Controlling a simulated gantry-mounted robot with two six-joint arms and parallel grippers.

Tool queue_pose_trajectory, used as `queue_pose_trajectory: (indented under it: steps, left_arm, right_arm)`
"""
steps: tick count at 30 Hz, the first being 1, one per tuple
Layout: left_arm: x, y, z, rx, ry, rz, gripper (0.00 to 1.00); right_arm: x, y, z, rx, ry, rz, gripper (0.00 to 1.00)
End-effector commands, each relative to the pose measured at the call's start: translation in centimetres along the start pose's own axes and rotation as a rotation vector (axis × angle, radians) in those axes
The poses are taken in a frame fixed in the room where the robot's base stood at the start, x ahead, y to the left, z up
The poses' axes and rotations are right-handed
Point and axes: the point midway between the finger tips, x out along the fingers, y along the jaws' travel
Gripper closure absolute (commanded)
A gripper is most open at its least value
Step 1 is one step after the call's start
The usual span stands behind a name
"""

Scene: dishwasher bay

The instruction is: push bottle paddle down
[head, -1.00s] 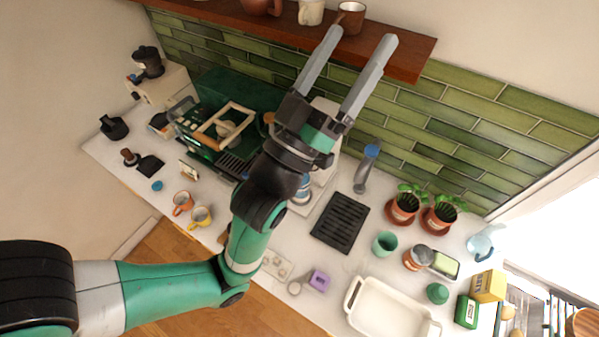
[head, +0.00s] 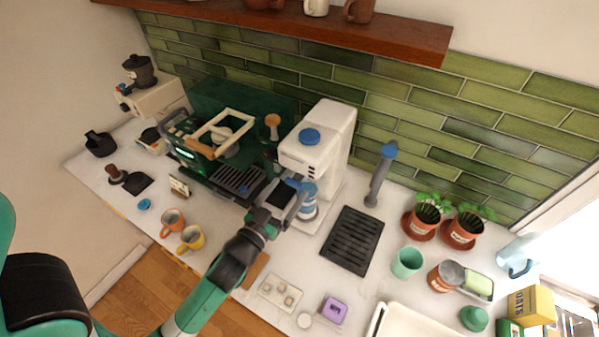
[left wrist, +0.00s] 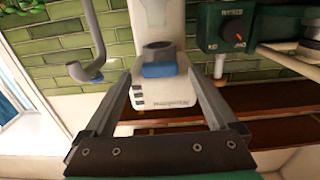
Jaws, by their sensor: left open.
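The white upright dispenser (head: 328,137) stands on the counter with a round blue cap on top. A blue part (head: 307,187), which looks like the paddle, sits low on its front, and in the left wrist view a blue tab (left wrist: 160,70) shows beside a grey ring on the white body (left wrist: 165,100). My left gripper (head: 287,193) is open in front of the dispenser. In the left wrist view its fingers (left wrist: 158,80) stand on either side of the blue tab, with nothing held between them. I cannot tell whether they touch it. My right gripper is not in view.
A green coffee machine (head: 222,145) stands close to the left of the dispenser. A black drain grid (head: 352,240) and an upright grey tap (head: 380,175) are to the right. A wooden shelf (head: 300,25) runs above.

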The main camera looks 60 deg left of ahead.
Motion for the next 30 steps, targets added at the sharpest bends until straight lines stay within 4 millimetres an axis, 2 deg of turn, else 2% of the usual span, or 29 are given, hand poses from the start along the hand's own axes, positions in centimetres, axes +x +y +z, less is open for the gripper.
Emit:
queue_pose_trajectory:
  steps: [3, 9, 13, 20, 30]
  left_arm:
    - [2.9, -0.1, -0.3, -0.002, 0.001, -0.002, 0.07]
    - [6.1, 0.0, -0.1, -0.001, 0.001, -0.001, 0.07]
    - [6.9, 0.0, -0.1, -0.001, 0.001, 0.000, 0.07]
    - [6.9, 0.0, 0.0, 0.000, 0.000, 0.000, 0.07]
    - [6.9, 0.0, 0.0, -0.001, 0.000, 0.000, 0.69]
  right_arm:
    - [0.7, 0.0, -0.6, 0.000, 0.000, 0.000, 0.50]
    - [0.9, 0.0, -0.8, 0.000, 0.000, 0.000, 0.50]
    - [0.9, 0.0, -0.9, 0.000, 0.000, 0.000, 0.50]
    - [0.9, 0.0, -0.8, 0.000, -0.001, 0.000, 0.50]
    - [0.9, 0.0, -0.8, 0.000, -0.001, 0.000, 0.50]
